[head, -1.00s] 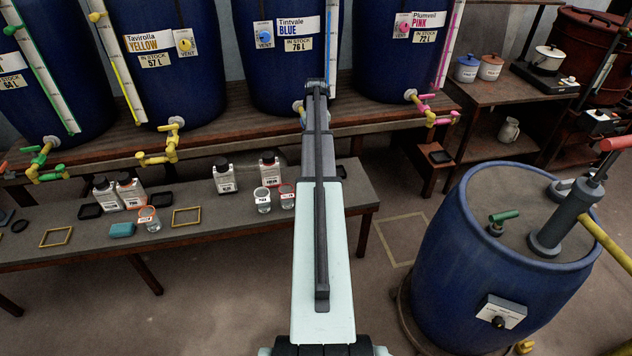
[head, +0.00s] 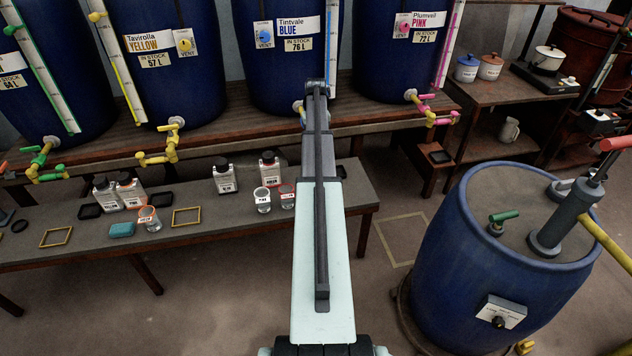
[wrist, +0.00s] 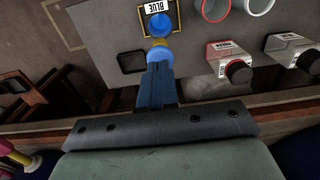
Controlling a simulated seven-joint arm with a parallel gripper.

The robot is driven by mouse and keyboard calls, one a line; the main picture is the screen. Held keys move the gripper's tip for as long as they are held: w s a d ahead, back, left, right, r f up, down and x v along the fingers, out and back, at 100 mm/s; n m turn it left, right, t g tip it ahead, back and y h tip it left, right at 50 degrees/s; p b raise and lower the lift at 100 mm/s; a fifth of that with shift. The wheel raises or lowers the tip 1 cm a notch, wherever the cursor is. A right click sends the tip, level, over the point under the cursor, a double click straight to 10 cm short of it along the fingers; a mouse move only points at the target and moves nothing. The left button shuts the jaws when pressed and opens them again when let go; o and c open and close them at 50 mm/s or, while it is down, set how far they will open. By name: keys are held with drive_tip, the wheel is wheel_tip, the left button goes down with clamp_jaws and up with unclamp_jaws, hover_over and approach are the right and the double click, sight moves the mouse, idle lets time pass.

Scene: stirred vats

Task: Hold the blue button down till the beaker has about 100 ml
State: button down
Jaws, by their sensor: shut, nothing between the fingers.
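In the wrist view my gripper (wrist: 160,68) is shut and empty, its fingertips at the round blue button (wrist: 157,53). The tips overlap the button's near edge; I cannot tell how far it is pressed. Just beyond it, a beaker (wrist: 161,24) with blue inside stands in a yellow frame by a label reading BLUE (wrist: 151,8). Its level marks cannot be read. In the head view my arm hides the gripper, button and this beaker. The Tintvale Blue vat (head: 272,80) stands behind my arm.
Bottles (wrist: 232,62) and other beakers (wrist: 214,10) stand on the bench right of the blue beaker in the wrist view. In the head view the yellow vat (head: 165,90) and pink vat (head: 385,70) flank the blue one. A large blue drum (head: 450,260) stands at right.

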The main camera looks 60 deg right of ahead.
drive_tip(key=shift+f, duration=0.1)
drive_tip(key=shift+f, duration=1.2)
idle(0.9)
idle(0.5)
wheel_tip(320, 180, up, 8)
idle(0.5)
drive_tip(key=shift+w+a, duration=0.1)
idle(0.4)
